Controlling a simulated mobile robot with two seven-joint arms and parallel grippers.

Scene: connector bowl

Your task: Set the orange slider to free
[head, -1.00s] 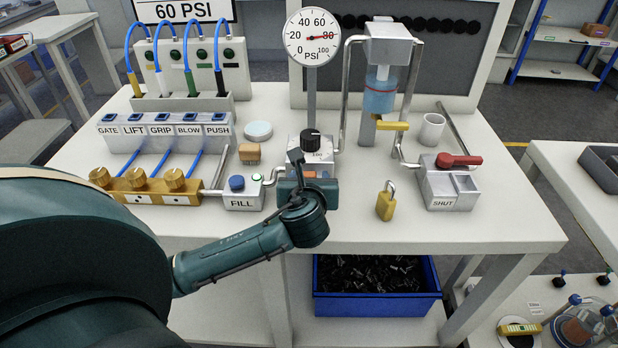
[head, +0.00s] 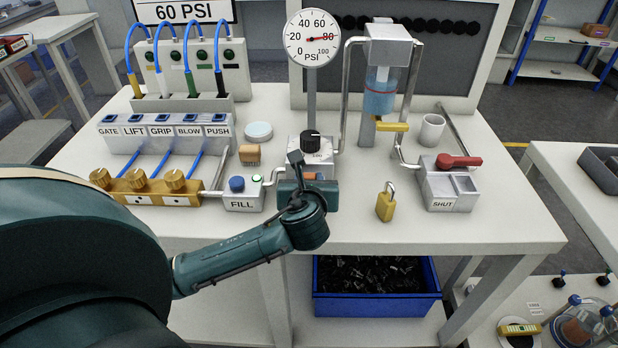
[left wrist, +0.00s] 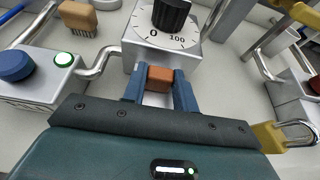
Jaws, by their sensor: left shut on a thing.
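The orange slider (left wrist: 159,78) sits on the front face of the grey regulator block (left wrist: 190,58), below its black knob (left wrist: 172,15). In the left wrist view, my left gripper (left wrist: 160,88) has its blue fingers on either side of the slider and is shut on it. In the head view, my left gripper (head: 306,180) is at the front of the regulator, and a bit of the orange slider (head: 312,176) shows past it. The gripper hides the lower front of the block and any slider label. My right gripper is not in view.
Left of the gripper stands the FILL box (head: 243,196) with blue and green buttons. A brass padlock (head: 385,204) stands to the right, and the SHUT box (head: 447,190) with a red lever is farther right. A pressure gauge (head: 314,38) rises behind. Open table lies around the padlock.

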